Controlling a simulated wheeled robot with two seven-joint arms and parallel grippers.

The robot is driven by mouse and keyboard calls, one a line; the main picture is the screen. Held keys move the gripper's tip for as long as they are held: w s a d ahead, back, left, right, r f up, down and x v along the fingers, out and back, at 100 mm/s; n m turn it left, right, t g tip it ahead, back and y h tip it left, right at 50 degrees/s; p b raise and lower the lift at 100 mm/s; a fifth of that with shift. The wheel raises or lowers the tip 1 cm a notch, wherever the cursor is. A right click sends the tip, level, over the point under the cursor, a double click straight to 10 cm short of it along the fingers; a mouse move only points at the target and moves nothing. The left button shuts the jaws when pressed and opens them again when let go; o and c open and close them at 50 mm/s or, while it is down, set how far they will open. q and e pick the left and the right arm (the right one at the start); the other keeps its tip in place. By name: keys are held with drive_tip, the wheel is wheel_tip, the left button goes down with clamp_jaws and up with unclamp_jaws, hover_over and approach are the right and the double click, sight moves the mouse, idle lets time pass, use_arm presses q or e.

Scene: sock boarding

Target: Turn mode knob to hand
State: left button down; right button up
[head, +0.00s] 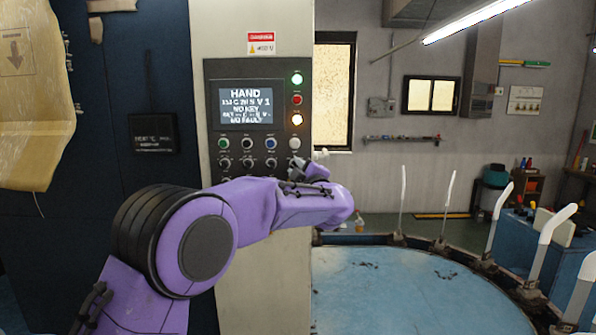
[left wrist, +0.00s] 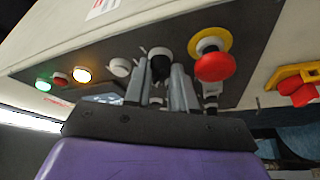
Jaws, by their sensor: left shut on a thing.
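The control panel (head: 258,130) is a dark plate on the pale cabinet. Its screen (head: 247,106) reads HAND on the top line, with NO KEY and NO FAULT below. My left gripper (head: 293,167) is at the panel's lower right, and its fingers are mostly hidden there by the wrist. In the left wrist view, the left gripper (left wrist: 160,82) has its two grey fingers on either side of a dark knob (left wrist: 159,64) and is shut on it. The knob's pointer direction is hidden. My right gripper is not in view.
A red emergency button (left wrist: 214,66) on a yellow collar stands close beside the fingers. Green (head: 297,79) and amber (head: 297,119) lamps are lit. Several small knobs and buttons surround the gripper. A round blue table (head: 400,290) with upright white forms stands right.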

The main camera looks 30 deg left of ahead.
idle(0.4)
use_arm(q)
drive_tip(key=c, duration=0.9)
unclamp_jaws()
drive_tip(key=shift+c, duration=0.2)
drive_tip(key=s+d+f+m+t+h+b, duration=0.2)
drive_tip(key=s+d+f+m+t+b, duration=0.5)
drive_tip(key=m, duration=0.5)
wheel_tip(320, 180, down, 24)
drive_tip(key=s+a+m+g+h, duration=0.1)
drive_tip(key=m+g+h, duration=0.1)
drive_tip(key=g+h, duration=0.2)
drive_tip(key=shift+s+a+m, duration=0.25)
drive_tip(key=shift+a+m, duration=0.15)
